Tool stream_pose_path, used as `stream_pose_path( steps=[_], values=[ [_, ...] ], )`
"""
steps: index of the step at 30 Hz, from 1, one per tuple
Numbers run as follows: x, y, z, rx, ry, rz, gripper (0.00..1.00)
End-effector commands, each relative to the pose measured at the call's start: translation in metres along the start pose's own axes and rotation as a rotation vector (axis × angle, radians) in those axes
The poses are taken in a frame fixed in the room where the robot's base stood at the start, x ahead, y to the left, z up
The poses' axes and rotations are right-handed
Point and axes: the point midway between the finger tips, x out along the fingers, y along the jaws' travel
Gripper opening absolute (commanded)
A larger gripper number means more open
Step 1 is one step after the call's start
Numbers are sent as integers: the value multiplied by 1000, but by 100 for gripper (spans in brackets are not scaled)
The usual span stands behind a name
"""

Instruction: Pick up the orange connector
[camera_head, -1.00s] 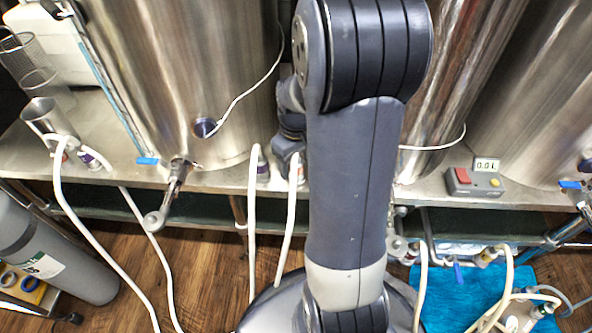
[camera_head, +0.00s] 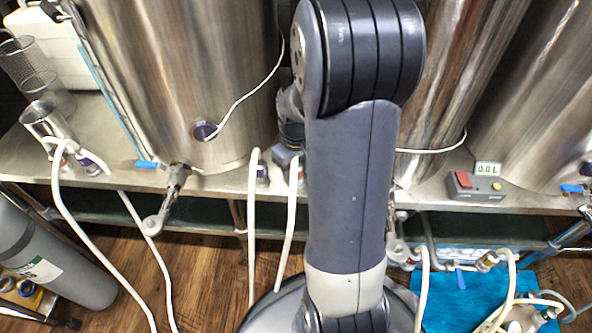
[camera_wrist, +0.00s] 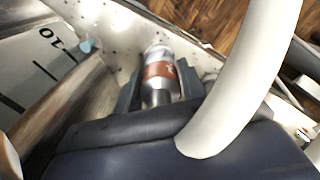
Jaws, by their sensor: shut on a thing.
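In the wrist view, the orange connector (camera_wrist: 157,72) is a small silvery cylinder with an orange band. It sits between the two dark fingers of my gripper (camera_wrist: 158,84), which is shut on it. A thick white hose (camera_wrist: 245,75) rises close beside the fingers on the right; where it joins the connector is hidden. The connector is over or on a pale speckled metal surface; I cannot tell whether it touches. In the head view, my arm covers the connector, and only part of the wrist shows left of the arm.
A steel bench (camera_head: 110,165) carries large steel vessels (camera_head: 180,70). White hoses hang from its front edge. A small box with a red button (camera_head: 465,182) and a display reading 0.0 L stand at right. A grey gas cylinder (camera_head: 50,260) stands lower left, and a blue cloth (camera_head: 450,295) lies lower right.

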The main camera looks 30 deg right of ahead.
Motion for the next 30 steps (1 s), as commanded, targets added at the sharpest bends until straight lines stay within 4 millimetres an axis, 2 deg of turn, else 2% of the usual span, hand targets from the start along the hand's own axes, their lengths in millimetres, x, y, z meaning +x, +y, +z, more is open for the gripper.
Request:
stream_pose_path(
  steps=[8, 13, 23, 30],
  values=[
    [-3, -1, 0, 0, 1, 0, 11],
    [-14, -4, 0, -1, 1, 1, 11],
    [-76, -4, -1, 0, 4, 2, 11],
    [-72, -54, 0, -9, -1, 0, 11]
  ],
)
